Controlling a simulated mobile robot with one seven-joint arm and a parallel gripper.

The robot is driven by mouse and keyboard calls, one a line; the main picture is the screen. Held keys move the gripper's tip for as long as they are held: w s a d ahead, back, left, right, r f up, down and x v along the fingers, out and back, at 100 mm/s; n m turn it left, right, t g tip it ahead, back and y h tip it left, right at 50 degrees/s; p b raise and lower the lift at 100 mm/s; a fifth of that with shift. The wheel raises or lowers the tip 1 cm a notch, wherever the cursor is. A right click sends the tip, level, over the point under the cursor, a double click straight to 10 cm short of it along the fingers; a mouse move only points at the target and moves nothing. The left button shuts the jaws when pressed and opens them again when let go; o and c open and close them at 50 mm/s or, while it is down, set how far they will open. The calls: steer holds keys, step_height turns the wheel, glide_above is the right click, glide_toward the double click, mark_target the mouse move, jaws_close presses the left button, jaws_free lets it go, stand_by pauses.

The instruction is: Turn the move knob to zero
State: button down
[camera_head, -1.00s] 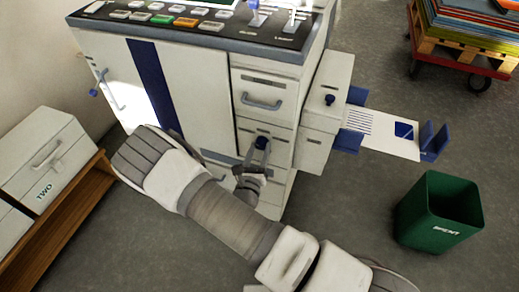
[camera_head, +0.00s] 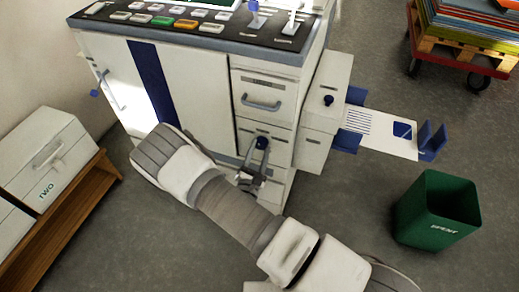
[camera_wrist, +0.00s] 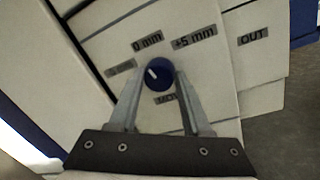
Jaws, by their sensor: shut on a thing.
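The blue round move knob (camera_wrist: 158,75) is on the machine's pale front panel. In the wrist view it sits between my fingertips, and its white pointer mark aims to the upper left. The label 0 mm (camera_wrist: 147,42) is above it, +5 mm (camera_wrist: 194,37) is to the upper right, and a blurred label (camera_wrist: 121,69) is to the left. A partly hidden label is just below the knob. My gripper (camera_wrist: 156,78) is shut on the knob's sides. In the head view the blue knob (camera_head: 262,143) shows at the tip of my gripper (camera_head: 259,154).
An OUT label (camera_wrist: 253,38) is on the panel to the right. A drawer handle (camera_head: 261,102) is above the knob. An output tray (camera_head: 385,132) sticks out to the right. A green bin (camera_head: 437,211) and a wooden bench (camera_head: 75,215) flank my arm.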

steer(key=shift+m, duration=1.4)
steer(key=shift+a+m, duration=0.1)
steer(key=shift+m, duration=0.2)
steer(key=shift+c, duration=1.8)
jaws_free()
steer(key=p+v, duration=0.2)
steer(key=v, duration=1.5)
steer(key=shift+a+f+p, duration=0.2)
steer(key=shift+p, duration=0.2)
steer(key=shift+s+h, duration=0.1)
steer(key=shift+h, duration=0.2)
